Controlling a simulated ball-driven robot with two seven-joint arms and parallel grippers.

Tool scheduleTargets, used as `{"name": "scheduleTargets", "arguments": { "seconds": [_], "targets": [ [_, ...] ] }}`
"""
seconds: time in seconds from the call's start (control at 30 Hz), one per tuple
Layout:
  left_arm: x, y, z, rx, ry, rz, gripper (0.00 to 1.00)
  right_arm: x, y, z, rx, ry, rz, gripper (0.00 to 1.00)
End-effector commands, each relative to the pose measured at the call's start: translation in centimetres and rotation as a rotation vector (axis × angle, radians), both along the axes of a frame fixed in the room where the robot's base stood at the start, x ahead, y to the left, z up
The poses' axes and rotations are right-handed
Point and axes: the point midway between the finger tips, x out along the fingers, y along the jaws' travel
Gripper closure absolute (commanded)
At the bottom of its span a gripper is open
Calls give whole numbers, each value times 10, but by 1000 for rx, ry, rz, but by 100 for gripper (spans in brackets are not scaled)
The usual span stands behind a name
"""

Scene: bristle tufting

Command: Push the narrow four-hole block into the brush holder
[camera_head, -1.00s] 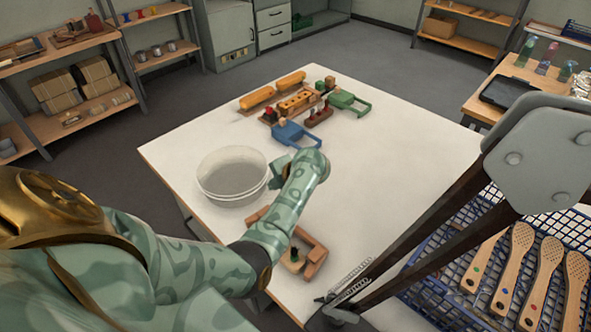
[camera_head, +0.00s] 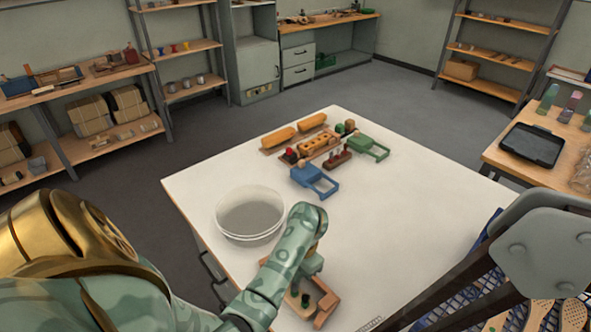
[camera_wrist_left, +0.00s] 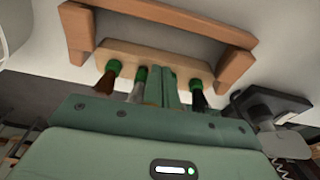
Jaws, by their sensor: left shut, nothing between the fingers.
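The brush holder is a brown wooden U-shaped bracket (camera_wrist_left: 155,14), lying near the table's front edge; part of it shows in the head view (camera_head: 326,311). The narrow block (camera_wrist_left: 120,49) is a pale wooden bar at the bracket's open side, with white table showing between it and the back bar. Green-collared tufts (camera_wrist_left: 114,66) stick out of it; my fingers hide part of the row. My left gripper (camera_wrist_left: 170,85) is shut and empty, its fingertips close against the block's near side; I cannot tell if they touch. My right gripper is not in view.
A white bowl (camera_head: 228,230) stands left of my left forearm. A blue crate (camera_head: 478,262) is at the right. The table's middle right is clear.

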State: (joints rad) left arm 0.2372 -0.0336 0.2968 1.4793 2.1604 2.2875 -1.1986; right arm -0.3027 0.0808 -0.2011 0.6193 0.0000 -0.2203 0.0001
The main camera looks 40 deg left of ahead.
Motion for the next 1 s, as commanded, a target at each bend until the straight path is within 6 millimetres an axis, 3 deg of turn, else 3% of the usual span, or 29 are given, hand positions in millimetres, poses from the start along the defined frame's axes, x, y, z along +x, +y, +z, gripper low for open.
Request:
{"name": "scheduleTargets", "arguments": {
  "seconds": [0.13, 0.53, 0.77, 1.0],
  "targets": [
    [-1, 0, -14, -1, 0, 0, 100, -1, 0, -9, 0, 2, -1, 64],
    [-3, -1, -20, -3, 9, 2, 100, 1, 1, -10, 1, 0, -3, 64],
    [18, -3, -22, -5, 8, -1, 100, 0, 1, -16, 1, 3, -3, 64],
    [19, -3, -21, -4, 9, -2, 100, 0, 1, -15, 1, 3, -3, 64]
  ]
}}
